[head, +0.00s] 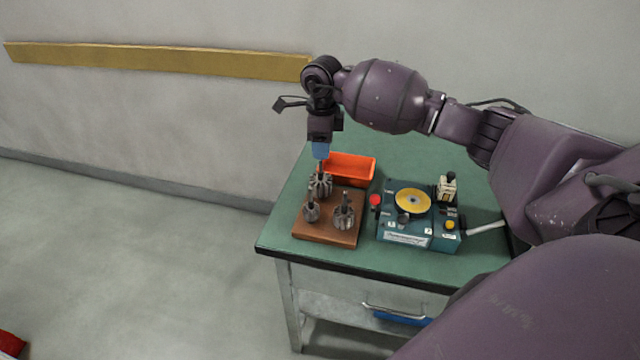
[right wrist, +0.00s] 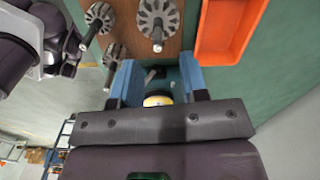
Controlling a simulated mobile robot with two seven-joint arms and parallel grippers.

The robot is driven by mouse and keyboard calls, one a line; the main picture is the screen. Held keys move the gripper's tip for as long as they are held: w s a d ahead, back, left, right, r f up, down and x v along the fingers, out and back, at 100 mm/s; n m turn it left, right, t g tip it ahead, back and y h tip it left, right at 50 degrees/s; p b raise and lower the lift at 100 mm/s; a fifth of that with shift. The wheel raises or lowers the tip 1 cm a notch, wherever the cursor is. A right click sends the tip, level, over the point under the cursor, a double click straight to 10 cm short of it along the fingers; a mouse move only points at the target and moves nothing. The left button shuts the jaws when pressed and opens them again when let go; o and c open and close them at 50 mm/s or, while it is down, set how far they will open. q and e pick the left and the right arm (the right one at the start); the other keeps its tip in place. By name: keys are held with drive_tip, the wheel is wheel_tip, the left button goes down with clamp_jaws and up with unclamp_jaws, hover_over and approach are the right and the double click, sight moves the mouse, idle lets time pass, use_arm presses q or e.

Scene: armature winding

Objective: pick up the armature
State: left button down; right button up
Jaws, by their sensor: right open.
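Three grey slotted armatures with upright shafts stand on a brown wooden board (head: 330,232). The rear, larger armature (head: 320,186) is directly below my right gripper (head: 320,160) in the head view. The others are the front left armature (head: 311,212) and the front right armature (head: 344,217). In the right wrist view the larger armature (right wrist: 157,18) is near the top, beyond the fingertips. The blue fingers of my right gripper (right wrist: 158,72) are spread with no armature between them. Whether they touch its shaft is unclear. I cannot make out my left gripper.
An orange bin (head: 352,168) stands behind the board. A teal winding machine (head: 405,238) with a yellow disc (head: 412,201) and a red knob stands to the right of the board. All rest on a green-topped table (head: 290,232); bare tabletop lies behind the machine.

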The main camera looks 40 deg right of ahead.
sight(321, 179)
drive_tip(key=f, duration=0.7)
drive_tip(key=shift+a+f, duration=0.15)
drive_tip(key=shift+a, duration=0.05)
clamp_jaws()
idle(1.3)
